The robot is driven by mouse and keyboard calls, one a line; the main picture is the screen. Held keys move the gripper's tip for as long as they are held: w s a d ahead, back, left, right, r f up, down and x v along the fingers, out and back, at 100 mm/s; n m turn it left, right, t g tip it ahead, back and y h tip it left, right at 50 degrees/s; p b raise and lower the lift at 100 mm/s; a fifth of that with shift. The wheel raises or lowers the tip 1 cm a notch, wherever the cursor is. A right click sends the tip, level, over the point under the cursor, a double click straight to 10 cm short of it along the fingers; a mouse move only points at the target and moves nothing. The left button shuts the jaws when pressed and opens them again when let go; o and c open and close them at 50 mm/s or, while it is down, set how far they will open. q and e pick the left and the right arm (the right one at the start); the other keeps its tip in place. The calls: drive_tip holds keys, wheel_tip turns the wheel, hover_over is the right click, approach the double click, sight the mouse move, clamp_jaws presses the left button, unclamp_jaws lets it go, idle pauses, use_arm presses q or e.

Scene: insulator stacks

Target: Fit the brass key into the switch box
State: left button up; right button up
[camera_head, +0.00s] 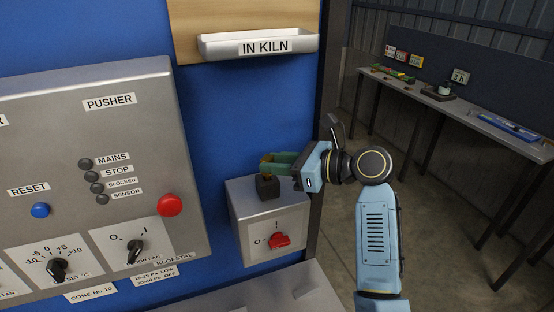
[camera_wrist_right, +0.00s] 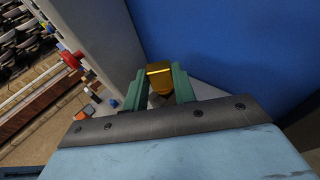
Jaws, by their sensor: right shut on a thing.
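The switch box (camera_head: 242,205) is a grey box on the blue wall, with a red rotary switch (camera_head: 279,241) on its front. A black block (camera_head: 267,187) stands on its top. My right gripper (camera_head: 270,162) comes in from the right with green fingers just above the black block. It is shut on the brass key (camera_wrist_right: 159,75), which shows gold between the fingertips in the right wrist view. In the head view the fingers mostly cover the key. I cannot tell whether its lower end is in the block. My left gripper is not in view.
A grey control panel (camera_head: 150,100) with knobs, lamps and a red button (camera_head: 170,205) is to the left. An "IN KILN" tray (camera_head: 258,46) hangs above the box. A workbench (camera_head: 455,108) stands at the back right, with open floor before it.

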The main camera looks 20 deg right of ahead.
drive_tip(key=shift+f, duration=0.65)
drive_tip(key=o, duration=1.1)
drive_tip(key=b+v, duration=0.1)
drive_tip(key=v, duration=1.2)
drive_tip(key=shift+s+d, duration=0.15)
